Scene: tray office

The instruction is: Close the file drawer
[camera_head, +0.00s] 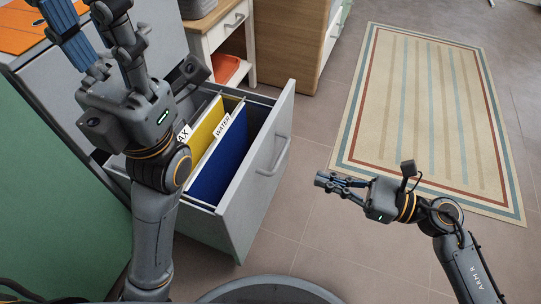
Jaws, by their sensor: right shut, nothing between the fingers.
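The grey file drawer (226,230) stands pulled out of its grey cabinet (75,85). Its front panel faces right and carries a bar handle (274,158). Inside hang a blue folder (218,165) labelled WATER and a yellow folder (207,129) whose label is partly hidden. My right gripper (322,180) is shut and empty, in front of the drawer front and apart from it, to the right of the handle. My left arm hides the drawer's left part.
A white side table (215,38) with an orange tray (224,68) and a wooden cabinet (285,42) stand behind the drawer. An orange item (20,30) lies on top of the grey cabinet. A striped rug (425,110) lies at right. The tiled floor before the drawer is clear.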

